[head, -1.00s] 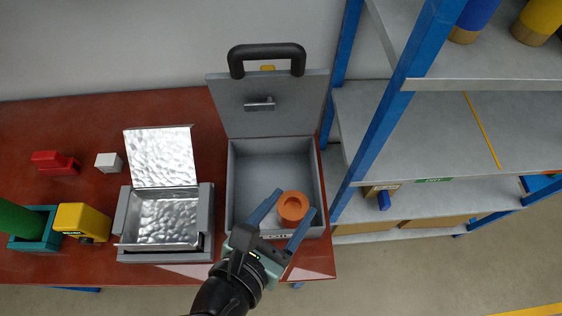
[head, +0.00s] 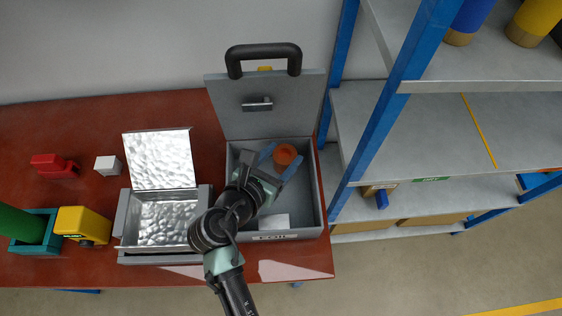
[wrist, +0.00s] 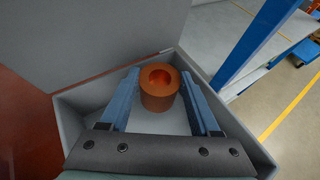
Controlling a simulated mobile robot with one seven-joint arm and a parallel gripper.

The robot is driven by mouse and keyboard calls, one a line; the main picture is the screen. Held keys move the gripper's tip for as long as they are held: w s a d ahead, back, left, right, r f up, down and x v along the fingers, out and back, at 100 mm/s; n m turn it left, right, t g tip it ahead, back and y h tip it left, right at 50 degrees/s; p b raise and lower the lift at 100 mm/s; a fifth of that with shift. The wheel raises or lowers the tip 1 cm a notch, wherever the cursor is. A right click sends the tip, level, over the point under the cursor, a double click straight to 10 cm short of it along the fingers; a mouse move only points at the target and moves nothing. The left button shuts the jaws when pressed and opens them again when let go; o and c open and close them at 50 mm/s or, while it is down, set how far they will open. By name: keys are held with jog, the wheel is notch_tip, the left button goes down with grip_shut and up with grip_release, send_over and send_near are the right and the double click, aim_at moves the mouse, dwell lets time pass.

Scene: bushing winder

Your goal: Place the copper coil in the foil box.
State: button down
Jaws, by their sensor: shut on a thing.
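The copper coil (head: 285,154) is an orange-brown ring with a dark hole. It is at the back of the open grey case (head: 321,195). My gripper (head: 281,163) reaches into the case, its blue fingers on either side of the coil and shut on it. In the wrist view the coil (wrist: 159,88) sits upright between the fingertips (wrist: 160,85). I cannot tell whether it touches the case floor. The foil box (head: 207,200) stands open to the left, lined with crinkled silver foil, its lid tilted back. No object shows inside it; my arm covers part of its right side.
A white patch or block (head: 273,221) lies in the case's front. The case lid (head: 240,95) stands open behind. Left are a white cube (head: 108,164), red block (head: 55,166), yellow block (head: 83,224) and teal holder (head: 35,245). A blue-posted shelf (head: 400,80) rises close on the right.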

aim_at(277, 169)
notch_tip(277, 169, down, 4)
jog(key=shift+w+r, duration=0.1)
jog(key=shift+w+f, duration=0.2)
jog(key=shift+w, duration=0.1)
jog(key=shift+c, duration=2)
grip_release()
jog(key=shift+f, duration=0.1)
jog(key=v, duration=1.2)
